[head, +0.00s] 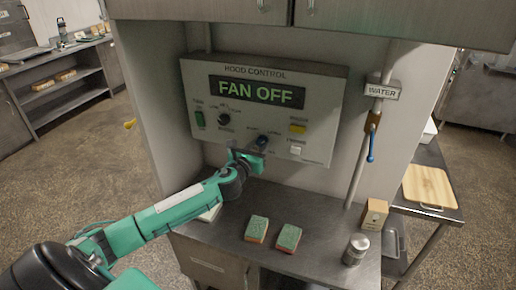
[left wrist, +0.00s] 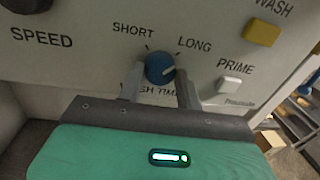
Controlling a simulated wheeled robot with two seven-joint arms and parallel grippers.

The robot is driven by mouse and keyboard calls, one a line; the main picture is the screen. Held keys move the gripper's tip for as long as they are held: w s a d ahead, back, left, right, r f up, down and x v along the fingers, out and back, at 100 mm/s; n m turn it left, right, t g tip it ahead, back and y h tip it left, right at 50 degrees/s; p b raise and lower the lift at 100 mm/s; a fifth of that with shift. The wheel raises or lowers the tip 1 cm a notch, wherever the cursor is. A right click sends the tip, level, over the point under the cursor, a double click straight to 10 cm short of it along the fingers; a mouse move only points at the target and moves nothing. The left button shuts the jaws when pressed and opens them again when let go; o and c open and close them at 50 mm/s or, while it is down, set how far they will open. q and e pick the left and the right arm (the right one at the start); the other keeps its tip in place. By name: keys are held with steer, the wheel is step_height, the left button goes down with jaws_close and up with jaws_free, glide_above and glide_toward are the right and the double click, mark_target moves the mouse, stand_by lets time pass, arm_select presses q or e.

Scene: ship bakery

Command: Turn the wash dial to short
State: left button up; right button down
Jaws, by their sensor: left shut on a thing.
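The blue wash dial (head: 262,141) is on the lower part of the hood control panel (head: 318,110). It also shows in the left wrist view (left wrist: 159,67), between the labels SHORT at upper left and LONG at upper right. A pale mark on the dial lies on its right side, nearer LONG than SHORT. My left gripper (head: 257,152) is at the dial; in the left wrist view its two fingers (left wrist: 160,82) are on either side of the dial, shut on it. The lower label is partly hidden by the gripper. My right gripper is not in view.
The panel display (head: 258,92) reads FAN OFF. A yellow button (head: 297,128), a white PRIME button (head: 295,151) and a black speed knob (head: 223,119) are near the dial. Two sponges (head: 257,229) (head: 288,238) and a metal shaker (head: 355,249) stand on the counter below.

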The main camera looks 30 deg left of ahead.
arm_select(q)
steer(key=n+b, duration=0.2)
steer(key=n, duration=0.2)
steer(key=shift+f, duration=0.2)
steer(key=n+b, duration=0.2)
steer(key=n, duration=0.3)
steer(key=shift+t, duration=0.4)
steer(key=n+y+b, duration=0.1)
steer(key=n+b, duration=0.1)
steer(key=n, duration=0.2)
steer(key=shift+d+n, duration=0.1)
steer(key=shift+n, duration=0.3)
steer(key=shift+n+y+b, duration=0.5)
steer(key=shift+n+b, duration=0.05)
steer(key=shift+n, duration=1.75)
steer(key=shift+r, duration=0.1)
steer(key=o, duration=1)
steer(key=shift+s, duration=0.1)
